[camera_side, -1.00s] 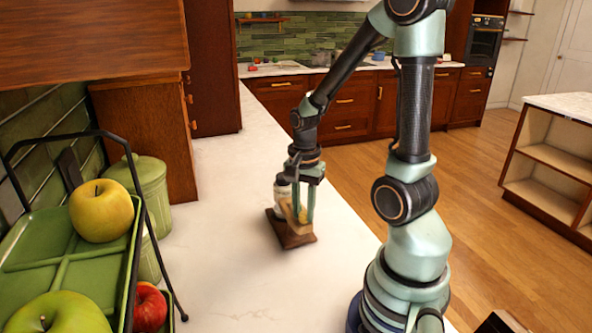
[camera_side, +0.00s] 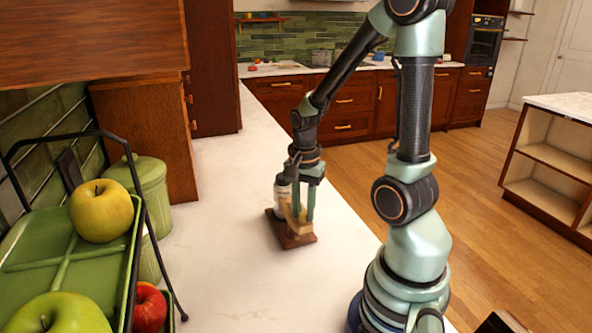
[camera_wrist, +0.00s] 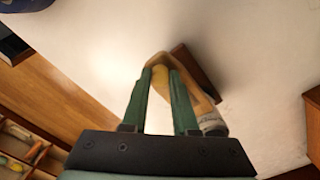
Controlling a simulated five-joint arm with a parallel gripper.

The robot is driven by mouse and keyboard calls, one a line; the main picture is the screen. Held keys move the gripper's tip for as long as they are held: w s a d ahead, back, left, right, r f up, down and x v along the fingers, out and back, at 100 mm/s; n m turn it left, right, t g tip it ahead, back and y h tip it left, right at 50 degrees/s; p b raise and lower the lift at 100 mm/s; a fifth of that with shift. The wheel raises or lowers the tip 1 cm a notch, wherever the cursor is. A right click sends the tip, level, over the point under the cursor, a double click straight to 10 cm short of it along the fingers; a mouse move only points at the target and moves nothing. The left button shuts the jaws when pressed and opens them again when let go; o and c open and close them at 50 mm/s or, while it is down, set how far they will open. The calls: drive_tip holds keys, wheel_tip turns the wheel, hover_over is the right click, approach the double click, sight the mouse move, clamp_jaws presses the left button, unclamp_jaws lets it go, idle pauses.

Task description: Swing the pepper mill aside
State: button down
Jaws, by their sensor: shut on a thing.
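My gripper (camera_side: 303,208) is low over the white counter, its two green fingers shut on a pale tan wooden piece (camera_side: 290,214). In the wrist view the fingers (camera_wrist: 158,72) close around this tan piece (camera_wrist: 197,93), with a yellowish part between them. A small jar with a dark top (camera_side: 283,194) stands right behind the tan piece; its pale end (camera_wrist: 212,123) shows in the wrist view. Jar and tan piece together look like the pepper mill; how they join is unclear. A dark brown board (camera_side: 298,241) lies beneath; whether the mill touches it I cannot tell.
At left stand a green rack (camera_side: 75,255) with apples and a green lidded canister (camera_side: 150,188). A wooden cabinet (camera_side: 150,140) stands behind them. The white counter (camera_side: 235,275) is clear in front and beyond; its right edge drops to the floor.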

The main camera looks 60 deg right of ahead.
idle(0.4)
drive_tip(key=n, duration=0.1)
drive_tip(key=d+n, duration=0.1)
drive_tip(key=n, duration=0.1)
drive_tip(key=s+n, duration=0.1)
drive_tip(key=shift+d, duration=0.35)
drive_tip(key=shift+w+d+n, duration=0.2)
drive_tip(key=shift+d+n, duration=0.65)
drive_tip(key=shift+n, duration=1.45)
drive_tip(key=shift+w+d+n, duration=0.25)
drive_tip(key=shift+d+n, duration=0.6)
drive_tip(key=shift+n, duration=1.45)
drive_tip(key=shift+w+d+n, duration=0.2)
drive_tip(key=shift+d+n, duration=0.65)
drive_tip(key=shift+n, duration=1.45)
drive_tip(key=c, duration=0.7)
unclamp_jaws()
drive_tip(key=shift+r, duration=0.15)
